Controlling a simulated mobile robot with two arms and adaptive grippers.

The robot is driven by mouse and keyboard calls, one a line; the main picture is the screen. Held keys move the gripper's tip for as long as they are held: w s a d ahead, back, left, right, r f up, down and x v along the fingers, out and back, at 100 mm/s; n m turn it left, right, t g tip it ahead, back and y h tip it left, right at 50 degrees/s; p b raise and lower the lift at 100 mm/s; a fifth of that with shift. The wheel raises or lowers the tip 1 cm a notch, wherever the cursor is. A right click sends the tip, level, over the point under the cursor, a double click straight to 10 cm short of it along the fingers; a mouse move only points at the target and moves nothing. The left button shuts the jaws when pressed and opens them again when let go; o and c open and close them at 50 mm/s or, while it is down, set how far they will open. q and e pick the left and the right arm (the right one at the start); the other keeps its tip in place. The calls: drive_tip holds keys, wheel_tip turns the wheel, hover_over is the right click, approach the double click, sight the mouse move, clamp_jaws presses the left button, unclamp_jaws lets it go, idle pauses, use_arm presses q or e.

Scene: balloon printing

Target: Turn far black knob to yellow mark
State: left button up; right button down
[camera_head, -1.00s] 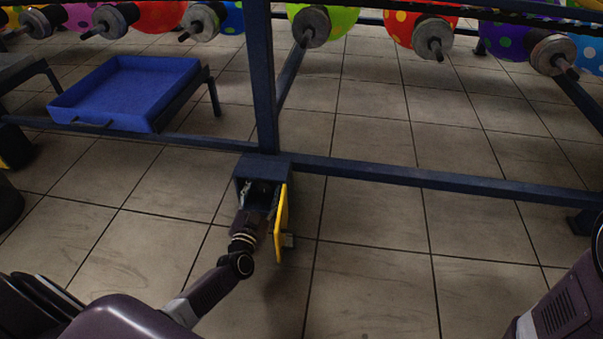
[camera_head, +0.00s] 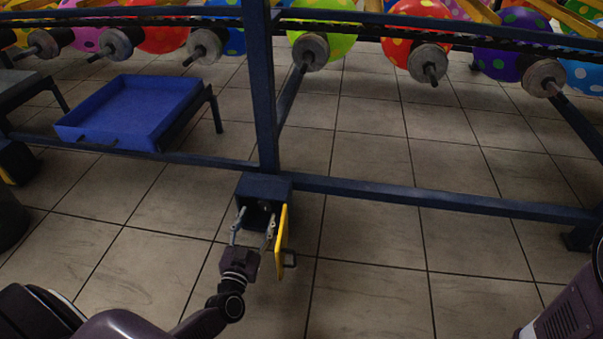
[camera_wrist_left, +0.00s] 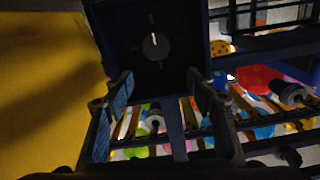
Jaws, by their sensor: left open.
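A dark knob (camera_wrist_left: 156,46) with a pale pointer line sits on the back wall inside a small dark blue control box (camera_head: 263,185). In the left wrist view a small faint mark (camera_wrist_left: 152,18) shows just above the knob; its colour is hard to tell. The box's yellow door (camera_head: 282,243) stands open, on the right in the head view and on the left in the wrist view. My left gripper (camera_head: 254,228) is open and empty at the front of the box, its fingers (camera_wrist_left: 158,90) spread apart and clear of the knob. My right gripper is out of view.
The box is fixed to a blue post (camera_head: 259,90) of a frame with a low horizontal rail (camera_head: 400,195). A blue tray (camera_head: 130,112) stands at left. Rollers and colourful balloons (camera_head: 407,50) line the back. The tiled floor in front is clear.

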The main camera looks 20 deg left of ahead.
use_arm(q)
drive_tip(key=s+d+r+m+h+p, duration=0.1)
drive_tip(key=d+r+h+p, duration=0.2)
drive_tip(key=d+r+p, duration=0.4)
drive_tip(key=s+d+r+m+h+p, duration=0.1)
drive_tip(key=s+d+r+h+p, duration=0.1)
drive_tip(key=d+r+p, duration=0.6)
drive_tip(key=shift+d+r+m+g+h+p, duration=0.15)
drive_tip(key=shift+r+m+g+h+p, duration=0.25)
drive_tip(key=shift+r+p, duration=4.5)
wheel_tip(320, 180, down, 2)
drive_tip(key=shift+p, duration=1.05)
